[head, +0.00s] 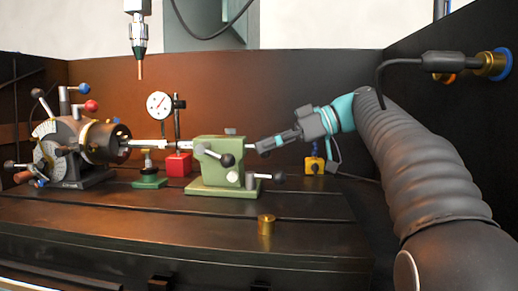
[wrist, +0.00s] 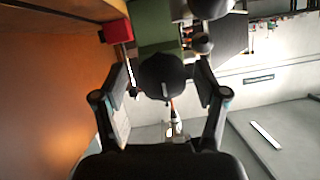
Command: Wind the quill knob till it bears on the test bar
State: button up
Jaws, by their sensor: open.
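The green tailstock (head: 222,165) stands on the slotted table. The slim metal test bar (head: 150,142) runs level from the chuck (head: 105,142) toward the tailstock; I cannot tell whether its end touches the quill. The quill knob (wrist: 163,76) is a dark round knob at the tailstock's end, in the middle of the wrist view.
A dial gauge (head: 159,105) stands behind the bar over a red block (head: 178,165). A green jack (head: 149,175) sits under the bar. A brass cylinder (head: 266,225) stands in front. Black-knobbed levers (head: 227,160) stick out of the tailstock. A spindle (head: 138,45) hangs above.

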jog(key=shift+a+f, duration=0.1)
jog(key=shift+a, duration=0.2)
jog(key=c, duration=1.1)
jog(key=shift+w+r+m+g+p, duration=0.1)
jog(key=shift+r+m+g+p, duration=0.4)
jog(key=shift+p, duration=0.75)
jog(key=shift+c, duration=0.2)
jog(key=shift+f+m+p, duration=0.1)
jog(key=shift+m+p, duration=0.4)
jog(key=shift+p, duration=0.15)
jog(key=shift+f+m+g+y+p, duration=0.15)
jog(key=shift+m+g+y+p, duration=0.3)
jog(key=shift+p, duration=0.3)
jog(key=shift+f+m, duration=0.25)
jog(key=shift+m, duration=0.1)
